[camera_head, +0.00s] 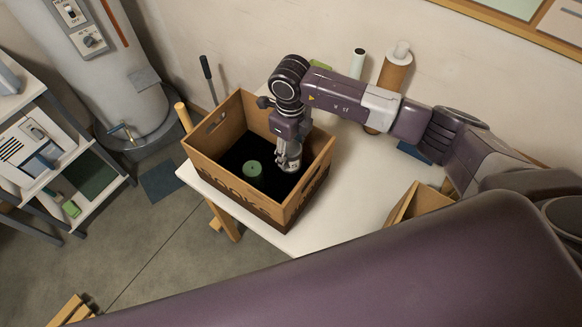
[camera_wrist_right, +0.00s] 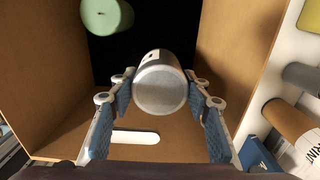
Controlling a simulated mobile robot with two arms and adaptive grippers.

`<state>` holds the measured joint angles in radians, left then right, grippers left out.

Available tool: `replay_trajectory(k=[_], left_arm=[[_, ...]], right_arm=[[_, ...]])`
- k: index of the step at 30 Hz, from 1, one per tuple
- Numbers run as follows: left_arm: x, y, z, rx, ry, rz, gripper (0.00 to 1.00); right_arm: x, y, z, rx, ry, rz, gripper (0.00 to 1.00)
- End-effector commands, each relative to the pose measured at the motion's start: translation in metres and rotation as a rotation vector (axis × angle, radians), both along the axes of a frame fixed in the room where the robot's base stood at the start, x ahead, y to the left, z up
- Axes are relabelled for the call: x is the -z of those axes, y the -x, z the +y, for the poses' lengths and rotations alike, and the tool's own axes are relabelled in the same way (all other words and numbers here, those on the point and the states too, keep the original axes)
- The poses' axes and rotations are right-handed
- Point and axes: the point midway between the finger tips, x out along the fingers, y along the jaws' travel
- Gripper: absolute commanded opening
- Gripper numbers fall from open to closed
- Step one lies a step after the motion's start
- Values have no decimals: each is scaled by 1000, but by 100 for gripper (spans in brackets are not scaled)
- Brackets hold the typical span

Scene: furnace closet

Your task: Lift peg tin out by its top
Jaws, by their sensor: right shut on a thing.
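The peg tin (camera_head: 291,158) is a small silvery cylinder inside a wooden box marked "BOOKS" (camera_head: 213,170). In the right wrist view the tin (camera_wrist_right: 161,84) shows its round grey top, with the box's dark floor beyond it. My right gripper (camera_head: 288,150) reaches down into the box and is shut on the tin, one finger on each side. The right wrist view shows both fingers (camera_wrist_right: 161,100) flanking the tin near its top. I cannot tell whether the tin touches the box floor. My left gripper is not in view.
A green cylinder (camera_head: 252,168) stands in the box, left of the tin; it also shows in the right wrist view (camera_wrist_right: 107,17). The box stands on a white table (camera_head: 345,190). A smaller open box (camera_head: 417,203) and paper rolls (camera_head: 391,77) are also on the table.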

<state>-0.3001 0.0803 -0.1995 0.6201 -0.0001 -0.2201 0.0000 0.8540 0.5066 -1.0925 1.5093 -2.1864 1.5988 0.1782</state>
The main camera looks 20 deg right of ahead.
Motion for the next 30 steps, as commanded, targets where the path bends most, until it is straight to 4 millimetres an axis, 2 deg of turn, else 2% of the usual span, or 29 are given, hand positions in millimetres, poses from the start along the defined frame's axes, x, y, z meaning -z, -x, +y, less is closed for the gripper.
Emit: replay_trajectory(k=[1,30], left_arm=[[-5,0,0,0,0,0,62],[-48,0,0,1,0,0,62]], right_arm=[[-8,-1,0,0,0,-1,15],[-85,-1,0,1,0,-2,15]])
